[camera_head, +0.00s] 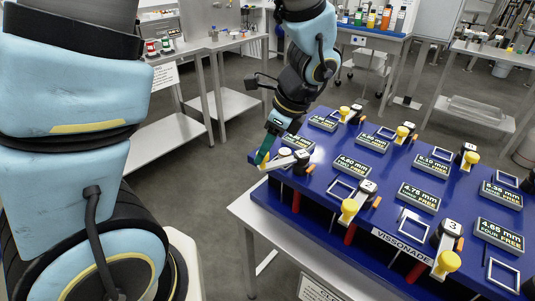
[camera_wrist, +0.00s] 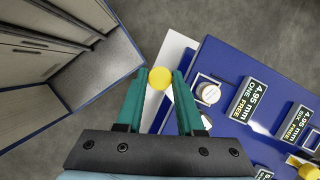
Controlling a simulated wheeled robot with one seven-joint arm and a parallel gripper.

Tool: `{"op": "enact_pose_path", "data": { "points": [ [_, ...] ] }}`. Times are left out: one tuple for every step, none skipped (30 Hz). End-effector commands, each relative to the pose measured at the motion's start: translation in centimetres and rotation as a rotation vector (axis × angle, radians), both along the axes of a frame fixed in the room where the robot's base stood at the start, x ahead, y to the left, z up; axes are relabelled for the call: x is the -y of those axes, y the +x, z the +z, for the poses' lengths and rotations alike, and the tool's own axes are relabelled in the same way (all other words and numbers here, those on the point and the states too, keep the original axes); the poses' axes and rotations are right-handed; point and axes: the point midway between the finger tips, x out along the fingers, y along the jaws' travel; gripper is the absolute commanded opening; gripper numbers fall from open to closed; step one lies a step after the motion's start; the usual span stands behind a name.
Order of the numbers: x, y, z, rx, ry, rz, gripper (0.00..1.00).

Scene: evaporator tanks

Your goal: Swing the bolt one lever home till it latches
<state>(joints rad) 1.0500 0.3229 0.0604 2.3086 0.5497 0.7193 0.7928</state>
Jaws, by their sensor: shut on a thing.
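The bolt one lever (camera_head: 284,160) is at the left corner of the blue panel (camera_head: 325,205). Its arm sticks out past the panel's left edge, and its yellow knob (camera_head: 263,167) is at the outer end. My gripper (camera_head: 265,154) reaches down from above and is shut on this knob. In the wrist view the knob (camera_wrist: 159,78) sits between the green fingertips of my gripper (camera_wrist: 159,80). The lever's round white pivot cap (camera_wrist: 208,93) is right of the fingers. The display beside it reads 4.95 mm ONE FREE (camera_wrist: 250,101). The fingers partly hide the lever.
Several other yellow-knobbed levers, such as the one marked 3 (camera_head: 447,245), stand on the panel beside displays, including 4.80 mm TWO FREE (camera_head: 352,165). A grey bench (camera_head: 205,100) is behind on the left. The floor left of the panel is clear.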

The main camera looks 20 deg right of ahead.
Motion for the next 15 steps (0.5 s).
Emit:
{"op": "enact_pose_path", "data": {
  "points": [
    [-0.2,0.5,0.2,0.0,0.001,-0.04,0.0],
    [-0.2,0.8,0.2,0.001,0.002,-0.069,0.0],
    [-0.2,1.2,0.2,0.001,0.001,-0.107,0.0],
    [-0.2,1.5,0.2,0.001,0.001,-0.135,0.0],
    [-0.2,1.8,0.2,0.001,0.0,-0.165,0.0],
    [-0.2,2.2,0.2,0.001,0.0,-0.202,0.0],
    [-0.2,2.5,0.2,0.001,0.0,-0.232,0.0],
    [-0.2,2.7,0.2,0.001,0.0,-0.26,0.0],
    [-0.1,3.1,0.2,0.001,0.0,-0.298,0.0],
    [-0.1,3.4,0.2,0.001,0.0,-0.326,0.0],
    [-0.1,3.7,0.2,0.001,0.0,-0.354,0.0],
    [0.1,4.1,0.2,0.001,0.0,-0.393,0.0],
    [0.1,4.4,0.2,0.001,0.001,-0.421,0.0],
    [0.2,4.6,0.1,0.001,0.0,-0.449,0.0],
    [0.3,5.0,0.2,0.0,0.001,-0.488,0.0]
  ]
}}
